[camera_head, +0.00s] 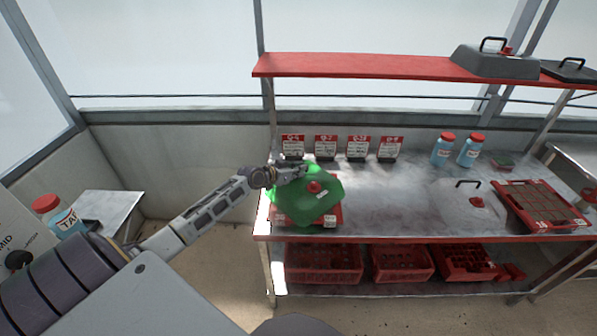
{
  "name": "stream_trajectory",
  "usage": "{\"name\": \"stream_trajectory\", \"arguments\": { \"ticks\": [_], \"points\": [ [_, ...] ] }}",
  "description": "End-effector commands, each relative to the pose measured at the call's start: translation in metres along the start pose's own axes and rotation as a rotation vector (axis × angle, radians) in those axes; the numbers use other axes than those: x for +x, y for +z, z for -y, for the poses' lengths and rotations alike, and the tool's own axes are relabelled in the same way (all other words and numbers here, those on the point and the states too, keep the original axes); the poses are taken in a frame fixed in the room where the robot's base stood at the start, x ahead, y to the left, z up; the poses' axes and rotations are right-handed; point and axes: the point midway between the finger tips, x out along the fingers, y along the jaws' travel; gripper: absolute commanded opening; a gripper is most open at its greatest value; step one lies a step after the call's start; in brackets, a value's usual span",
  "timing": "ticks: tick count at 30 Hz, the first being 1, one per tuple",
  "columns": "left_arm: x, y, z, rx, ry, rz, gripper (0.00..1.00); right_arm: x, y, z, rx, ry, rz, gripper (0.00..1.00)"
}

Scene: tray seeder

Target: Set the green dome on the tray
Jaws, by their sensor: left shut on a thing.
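The green dome (307,205) is at the left end of the steel bench, tilted, with a red knob on its top. My left gripper (292,171) is at the dome's upper back edge and is shut on it; its fingertips are partly hidden. A red tray (331,221) shows beneath and to the right of the dome, mostly covered by it. I cannot tell whether the dome touches the tray. My right gripper is not in view.
Labelled seed packets (357,148) stand along the bench's back. Two blue bottles (442,149), a clear dome (470,200) and a soil-filled red tray (541,206) are to the right. A red shelf (380,67) hangs above. The bench's middle is clear.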

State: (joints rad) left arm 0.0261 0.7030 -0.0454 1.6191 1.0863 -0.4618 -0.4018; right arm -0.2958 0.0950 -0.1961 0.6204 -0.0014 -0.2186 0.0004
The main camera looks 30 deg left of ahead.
Motion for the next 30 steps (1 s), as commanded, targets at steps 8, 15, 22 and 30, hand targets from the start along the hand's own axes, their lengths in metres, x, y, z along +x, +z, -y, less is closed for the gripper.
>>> {"name": "stream_trajectory", "arguments": {
  "ticks": [8, 15, 22, 30],
  "points": [
    [0.0010, 0.0023, 0.0003, 0.003, -0.001, 0.000, 0.00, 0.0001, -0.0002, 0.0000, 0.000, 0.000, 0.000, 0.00],
    [0.0010, 0.0027, 0.0002, 0.002, -0.001, 0.001, 0.31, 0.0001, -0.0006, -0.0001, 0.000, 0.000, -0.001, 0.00],
    [0.0009, 0.0024, 0.0003, 0.002, -0.001, 0.000, 0.31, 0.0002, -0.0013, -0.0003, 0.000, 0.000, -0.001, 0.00],
    [-0.0039, 0.0023, 0.0007, 0.002, -0.001, 0.000, 0.31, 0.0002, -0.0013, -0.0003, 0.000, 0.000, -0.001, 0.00]
  ]
}}
